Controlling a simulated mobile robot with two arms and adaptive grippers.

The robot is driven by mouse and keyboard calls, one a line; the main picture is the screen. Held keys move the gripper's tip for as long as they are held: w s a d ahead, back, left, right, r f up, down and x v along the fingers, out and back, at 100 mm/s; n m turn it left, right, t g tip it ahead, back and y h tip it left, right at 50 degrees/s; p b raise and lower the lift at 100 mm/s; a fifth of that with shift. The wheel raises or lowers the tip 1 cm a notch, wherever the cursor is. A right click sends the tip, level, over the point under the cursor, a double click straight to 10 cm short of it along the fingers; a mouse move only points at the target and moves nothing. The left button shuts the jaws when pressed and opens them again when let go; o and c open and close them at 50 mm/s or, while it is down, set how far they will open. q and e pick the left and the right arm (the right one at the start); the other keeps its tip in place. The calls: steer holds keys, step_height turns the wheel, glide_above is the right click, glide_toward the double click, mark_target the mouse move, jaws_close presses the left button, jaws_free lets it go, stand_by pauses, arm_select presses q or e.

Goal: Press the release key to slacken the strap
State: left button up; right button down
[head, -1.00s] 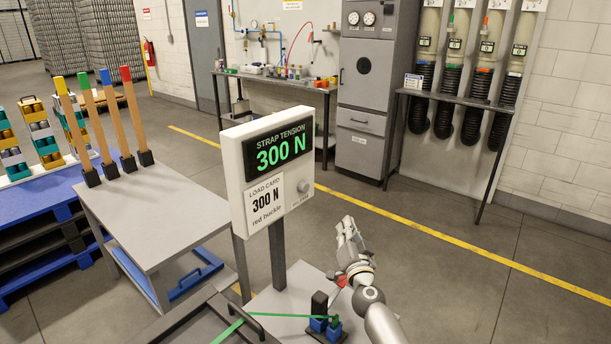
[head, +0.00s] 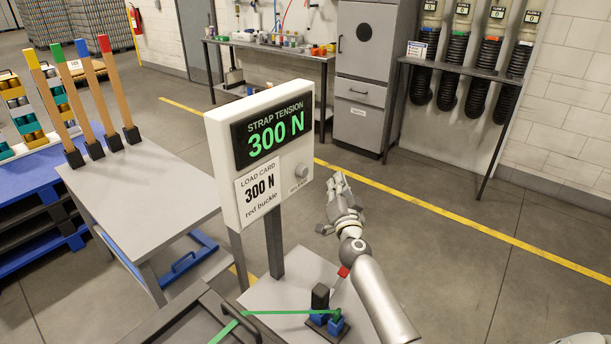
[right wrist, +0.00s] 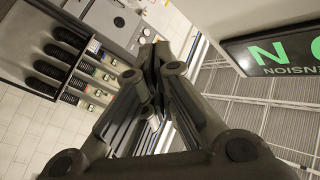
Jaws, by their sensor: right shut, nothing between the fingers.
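The strap tension display (head: 240,150) stands on two posts and reads 300 N in green. A load card on its face says 300 N, red buckle. A round grey key (head: 302,171) sits at the lower right of that face, above a small label that I cannot read surely. My right gripper (head: 338,181) is shut and empty, to the right of the key and apart from it in the picture. The right wrist view shows its closed fingers (right wrist: 153,65) and part of the display (right wrist: 275,50). A green strap (head: 280,312) runs to a blue and black fitting (head: 322,317). My left gripper is not seen.
A red-tipped lever (head: 343,272) rises by the fitting, partly behind my right arm. A grey table (head: 150,190) with several coloured-top posts stands at left. A workbench (head: 270,50) and cabinet (head: 360,55) stand behind. The floor right of the display is clear.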

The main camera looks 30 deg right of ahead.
mark_target(302, 171)
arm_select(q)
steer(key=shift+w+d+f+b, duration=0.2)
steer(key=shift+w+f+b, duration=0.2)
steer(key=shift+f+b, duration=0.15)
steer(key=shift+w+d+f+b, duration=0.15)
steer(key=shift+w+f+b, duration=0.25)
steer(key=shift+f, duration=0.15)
arm_select(e)
steer(key=w+a, duration=0.2)
steer(key=w, duration=0.3)
steer(key=shift+w+a, duration=0.3)
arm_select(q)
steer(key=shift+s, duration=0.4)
arm_select(e)
steer(key=shift+r, duration=0.1)
steer(key=shift+w, duration=0.15)
steer(key=shift+w+a, duration=0.2)
steer(key=shift+w, duration=0.1)
